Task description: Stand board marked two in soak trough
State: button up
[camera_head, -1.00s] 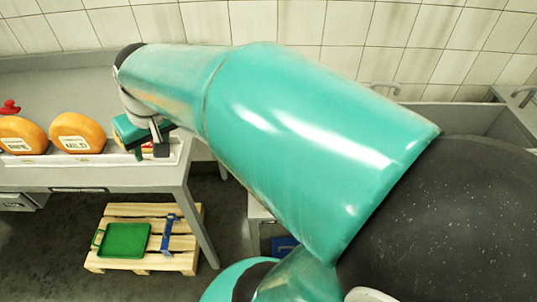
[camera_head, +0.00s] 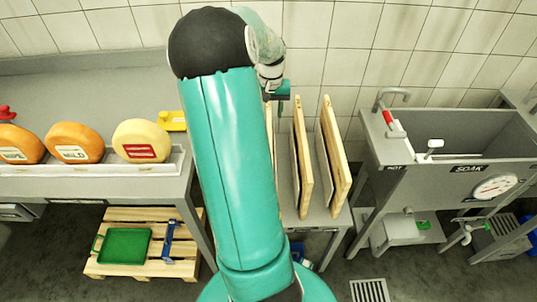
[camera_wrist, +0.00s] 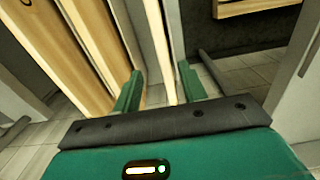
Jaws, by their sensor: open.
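Several wooden boards stand upright on a grey bench in the head view: the right board (camera_head: 338,155), the middle board (camera_head: 303,160), and another mostly hidden behind my arm. No number is readable, so I cannot tell which is marked two. My gripper (camera_head: 283,90) is partly hidden by my arm, near the boards' top edges. In the wrist view my gripper (camera_wrist: 160,68) is open, and a pale board edge (camera_wrist: 158,40) lies between the green fingers in the picture. Other boards (camera_wrist: 85,50) stand to its left. The soak trough (camera_head: 468,167), labelled SOAK, stands at the right.
Cheese wheels (camera_head: 141,141) sit in a white tray on the left table. A tap (camera_head: 392,98) with a red handle and a dial (camera_head: 496,187) are on the trough. A pallet (camera_head: 150,215) holding a green tray (camera_head: 124,245) lies on the floor.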

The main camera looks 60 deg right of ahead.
aim_at(270, 132)
notch_tip(270, 132, down, 7)
jog(key=shift+r, duration=0.15)
jog(key=f, duration=0.5)
jog(key=shift+a+f, duration=0.1)
jog(key=shift+a, duration=0.15)
grip_shut()
jog(key=shift+w, duration=0.1)
dwell(1.0)
